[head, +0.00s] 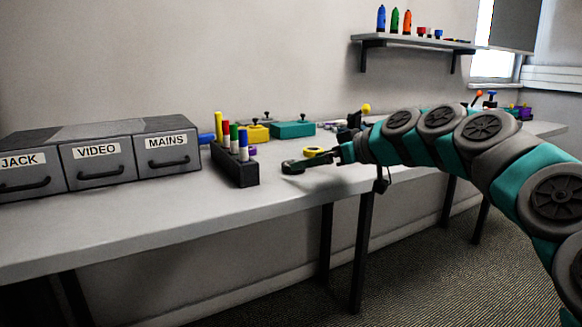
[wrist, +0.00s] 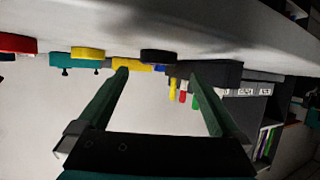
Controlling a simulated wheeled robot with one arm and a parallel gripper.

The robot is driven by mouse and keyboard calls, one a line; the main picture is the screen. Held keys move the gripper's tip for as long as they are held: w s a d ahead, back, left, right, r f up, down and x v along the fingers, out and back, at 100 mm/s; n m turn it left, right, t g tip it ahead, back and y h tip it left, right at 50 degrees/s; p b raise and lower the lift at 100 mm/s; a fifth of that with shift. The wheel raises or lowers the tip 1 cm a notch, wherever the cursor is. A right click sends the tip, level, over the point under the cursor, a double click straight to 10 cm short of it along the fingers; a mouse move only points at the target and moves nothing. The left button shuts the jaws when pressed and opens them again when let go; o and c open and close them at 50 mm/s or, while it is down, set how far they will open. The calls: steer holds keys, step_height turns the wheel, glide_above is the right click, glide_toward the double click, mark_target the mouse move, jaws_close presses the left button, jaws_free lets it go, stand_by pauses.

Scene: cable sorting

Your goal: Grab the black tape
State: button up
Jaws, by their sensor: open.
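The black tape (wrist: 158,56) is a low dark roll lying flat on the table. In the wrist view, which is upside down, it shows beyond and between my two fingertips. In the head view a dark shape at the end of my fingers looks like the same tape (head: 291,168), partly merged with them. My gripper (wrist: 163,72) is open and empty, with its dark green fingers apart. In the head view my gripper (head: 315,161) points left, low over the table. I cannot tell whether the fingertips touch the tape.
A yellow tape (wrist: 88,53) lies beside the black one, and a red roll (wrist: 17,43) is farther left. A black marker holder (head: 236,168) stands close ahead. Labelled drawers (head: 95,160) stand left. The front table strip is clear.

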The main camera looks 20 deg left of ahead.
mark_target(288, 164)
steer(key=x, duration=0.5)
steer(key=shift+w+p, duration=0.2)
steer(key=shift+p, duration=0.2)
steer(key=c, duration=1.4)
